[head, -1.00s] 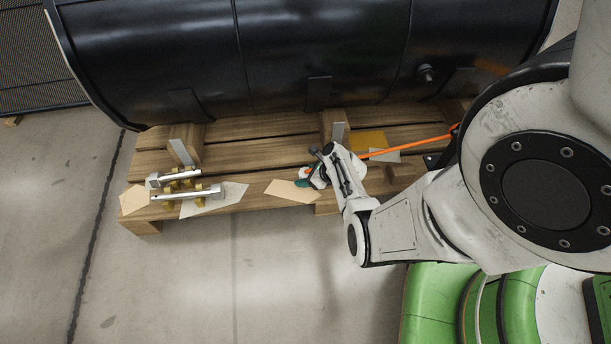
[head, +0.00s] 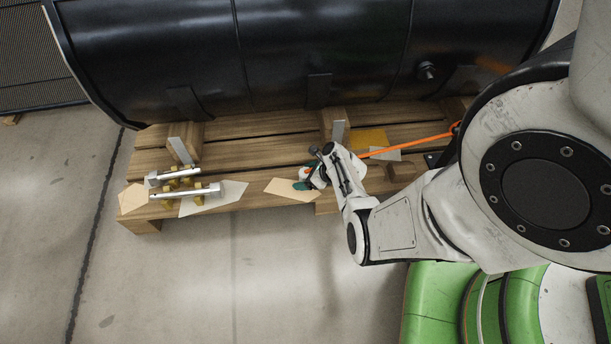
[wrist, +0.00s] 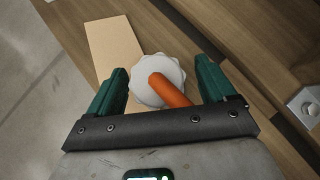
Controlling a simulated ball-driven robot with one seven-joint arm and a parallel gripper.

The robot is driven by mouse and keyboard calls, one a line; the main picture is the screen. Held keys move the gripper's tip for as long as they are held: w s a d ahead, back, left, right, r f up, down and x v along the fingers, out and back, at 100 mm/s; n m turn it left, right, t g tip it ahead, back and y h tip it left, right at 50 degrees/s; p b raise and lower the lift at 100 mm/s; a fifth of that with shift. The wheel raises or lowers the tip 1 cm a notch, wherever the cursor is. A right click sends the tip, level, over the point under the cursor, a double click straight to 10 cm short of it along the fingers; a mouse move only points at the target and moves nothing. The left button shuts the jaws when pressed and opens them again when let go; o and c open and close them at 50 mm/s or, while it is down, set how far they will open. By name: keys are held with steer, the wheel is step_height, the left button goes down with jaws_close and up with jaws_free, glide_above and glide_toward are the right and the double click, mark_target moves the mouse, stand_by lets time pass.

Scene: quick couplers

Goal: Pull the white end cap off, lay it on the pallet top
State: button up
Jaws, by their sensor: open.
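In the wrist view the white end cap (wrist: 143,92), round with a scalloped rim, sits between the two green fingers of my gripper (wrist: 161,68). An orange hose-like piece (wrist: 170,91) meets the cap and covers part of it. In the head view my gripper (head: 303,183) is low over the front part of the pallet (head: 245,154). I cannot make out the cap clearly there, as my wrist is in the way.
A tan card (head: 283,188) lies on the pallet left of my gripper. Silver couplers (head: 187,192) on brass-coloured supports stand further left. A large black tank (head: 300,55) fills the back. An orange hose (head: 415,142) runs right from behind my wrist. Bare wood lies between.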

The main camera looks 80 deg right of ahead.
steer(key=p+v, duration=0.6)
steer(key=v, duration=0.4)
steer(key=shift+s+r+p, duration=0.25)
steer(key=shift+s+p, duration=0.05)
steer(key=shift+p, duration=0.1)
